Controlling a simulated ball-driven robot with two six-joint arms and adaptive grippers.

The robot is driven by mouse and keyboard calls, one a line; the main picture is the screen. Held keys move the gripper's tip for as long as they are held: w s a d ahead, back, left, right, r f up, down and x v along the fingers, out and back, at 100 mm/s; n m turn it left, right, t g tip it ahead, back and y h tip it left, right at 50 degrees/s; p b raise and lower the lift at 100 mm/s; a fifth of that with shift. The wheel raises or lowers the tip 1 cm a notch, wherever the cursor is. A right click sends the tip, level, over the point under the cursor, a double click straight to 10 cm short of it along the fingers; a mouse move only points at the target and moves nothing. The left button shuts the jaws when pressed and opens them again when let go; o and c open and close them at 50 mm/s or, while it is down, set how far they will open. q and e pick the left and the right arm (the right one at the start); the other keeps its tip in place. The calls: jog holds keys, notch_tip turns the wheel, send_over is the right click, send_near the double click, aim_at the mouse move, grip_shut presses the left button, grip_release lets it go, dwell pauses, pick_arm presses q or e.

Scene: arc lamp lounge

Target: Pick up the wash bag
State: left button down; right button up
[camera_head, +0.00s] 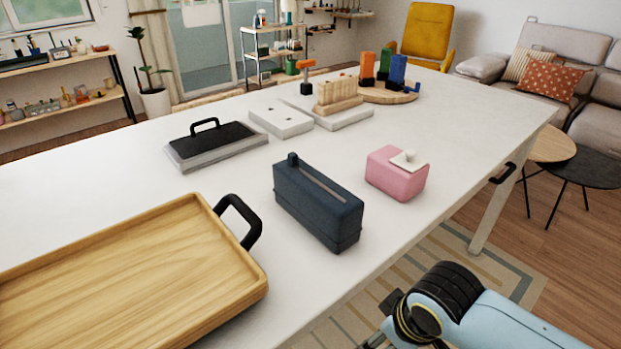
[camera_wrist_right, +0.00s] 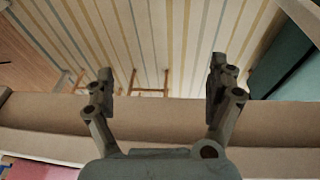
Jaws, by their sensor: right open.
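The wash bag (camera_head: 318,203) is a dark navy, box-shaped bag with a pale strip along its top and a small block at its far end. It stands upright on the white table (camera_head: 400,225), near the front edge. My right arm comes in at the lower right of the head view, below and to the right of the bag, beyond the table edge. In the right wrist view my right gripper (camera_wrist_right: 162,82) is open, with nothing between its fingers. The striped rug shows beyond them. The wash bag cannot be made out in that view. My left gripper is not in view.
A pink box (camera_head: 396,175) with a white top piece stands close to the right of the bag. A wooden tray (camera_head: 130,275) with a black handle lies to its left. A black-topped slab (camera_head: 215,148) and white blocks (camera_head: 281,122) lie behind. Bare table surrounds the bag.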

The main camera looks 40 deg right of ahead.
notch_tip(320, 180, up, 10)
jog(key=w+p, duration=0.2)
jog(key=t+y+p, duration=0.1)
jog(key=t+p, duration=0.2)
jog(key=t, duration=0.1)
send_near(315, 181)
jog(key=shift+s+a+f, duration=0.1)
jog(key=shift+s+f, duration=0.45)
jog(key=shift+s, duration=0.3)
jog(key=shift+w+f, duration=0.15)
jog(key=shift+w, duration=0.85)
jog(key=x, duration=0.3)
jog(key=shift+w+f, duration=0.15)
jog(key=shift+f, duration=0.1)
jog(key=x, duration=0.5)
jog(key=shift+w+f+p, duration=0.15)
jog(key=shift+w+p, duration=0.2)
jog(key=shift+p, duration=0.05)
jog(key=shift+c, duration=0.4)
jog(key=c, duration=1.5)
